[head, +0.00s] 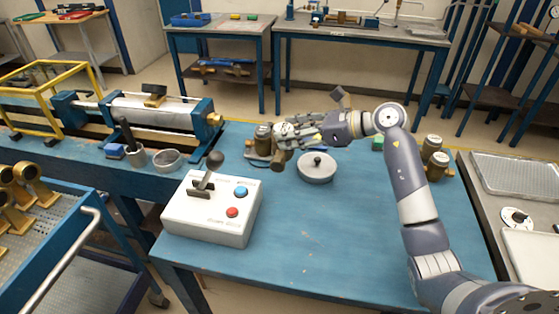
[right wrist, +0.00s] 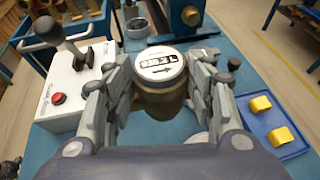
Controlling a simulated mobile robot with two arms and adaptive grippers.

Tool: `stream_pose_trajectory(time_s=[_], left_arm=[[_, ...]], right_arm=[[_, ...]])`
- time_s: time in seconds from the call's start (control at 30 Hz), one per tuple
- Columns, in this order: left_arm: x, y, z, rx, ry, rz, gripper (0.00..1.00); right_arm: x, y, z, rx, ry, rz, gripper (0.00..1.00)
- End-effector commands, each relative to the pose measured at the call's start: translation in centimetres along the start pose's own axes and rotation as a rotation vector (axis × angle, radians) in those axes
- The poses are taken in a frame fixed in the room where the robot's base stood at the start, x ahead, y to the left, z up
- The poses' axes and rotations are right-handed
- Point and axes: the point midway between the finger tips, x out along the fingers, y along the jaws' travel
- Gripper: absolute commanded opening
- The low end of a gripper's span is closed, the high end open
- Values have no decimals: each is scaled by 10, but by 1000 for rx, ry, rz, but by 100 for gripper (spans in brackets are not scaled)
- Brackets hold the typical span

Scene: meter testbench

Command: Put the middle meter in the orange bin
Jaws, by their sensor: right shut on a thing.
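A brass-brown meter (right wrist: 158,95) with a white counter face sits between the two fingers of my right gripper (right wrist: 160,95) in the right wrist view. The fingers close on it from both sides. In the head view my right gripper (head: 284,140) reaches in from the right over the blue table, and the meter (head: 263,132) shows partly at its fingertips. I cannot tell whether the meter touches the table. No orange bin is visible. My left gripper is out of view.
A white control box (head: 211,215) with a lever and red and blue buttons stands at the table's front left. A round grey lid-like part (head: 317,168) lies near the gripper. A blue tray with yellow blocks (right wrist: 272,130) shows in the right wrist view. The table's front right is clear.

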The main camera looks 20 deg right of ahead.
Motion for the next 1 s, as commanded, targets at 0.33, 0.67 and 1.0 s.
stream_pose_trajectory(time_s=[0.33,0.67,1.0], left_arm=[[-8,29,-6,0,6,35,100],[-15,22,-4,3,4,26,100],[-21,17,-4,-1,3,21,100]], right_arm=[[13,-12,-16,13,-5,-8,0],[27,-12,-51,9,-5,-9,0],[38,-13,-79,5,-5,-11,0]])
